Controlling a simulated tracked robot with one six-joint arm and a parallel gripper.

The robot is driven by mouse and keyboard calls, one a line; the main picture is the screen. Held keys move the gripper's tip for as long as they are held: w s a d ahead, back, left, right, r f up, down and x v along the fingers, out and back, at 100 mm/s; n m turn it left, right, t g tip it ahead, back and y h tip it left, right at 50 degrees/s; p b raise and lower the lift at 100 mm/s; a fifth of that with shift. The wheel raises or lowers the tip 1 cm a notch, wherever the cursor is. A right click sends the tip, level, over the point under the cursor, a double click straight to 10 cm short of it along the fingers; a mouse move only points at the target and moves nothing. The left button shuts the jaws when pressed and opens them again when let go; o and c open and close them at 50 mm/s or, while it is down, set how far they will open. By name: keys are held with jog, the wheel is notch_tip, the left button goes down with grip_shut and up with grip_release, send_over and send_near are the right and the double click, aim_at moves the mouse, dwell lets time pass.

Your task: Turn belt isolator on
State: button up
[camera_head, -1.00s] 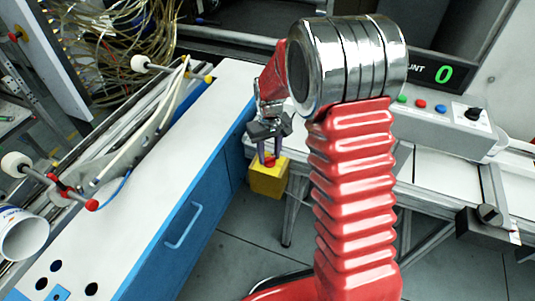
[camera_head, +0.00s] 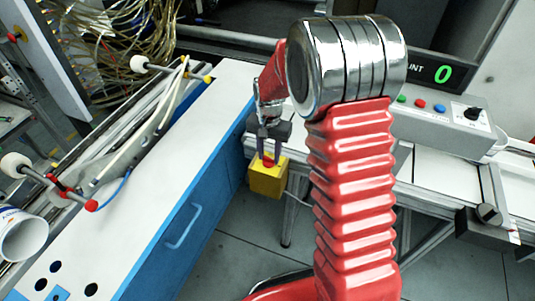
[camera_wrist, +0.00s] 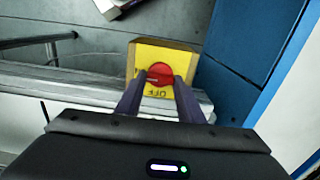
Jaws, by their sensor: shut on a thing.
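The belt isolator is a yellow box (camera_head: 267,182) with a red knob (camera_head: 268,163) on its face, at the end of the conveyor frame. In the wrist view the yellow box (camera_wrist: 148,52) is at upper centre and the round red knob (camera_wrist: 160,72) is in its middle. An upside-down "OFF" label shows just below the knob. My gripper (camera_head: 269,155) reaches down to the box. In the wrist view its two dark fingers (camera_wrist: 159,82) are shut on the knob, one on each side. The knob's exact turn angle is hard to tell.
A blue cabinet with a white top (camera_head: 150,180) stands close to the left of the isolator. A conveyor frame (camera_head: 435,180) runs to the right, with a grey control box (camera_head: 440,122) and a counter showing 0 (camera_head: 443,74). Open floor lies below.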

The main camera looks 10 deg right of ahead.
jog(key=shift+a+r, duration=0.1)
dwell(0.4)
jog(key=o, duration=1.1)
jog(key=shift+c, duration=0.2)
notch_tip(320, 180, up, 14)
jog(key=shift+f, duration=0.2)
jog(key=shift+w, duration=0.1)
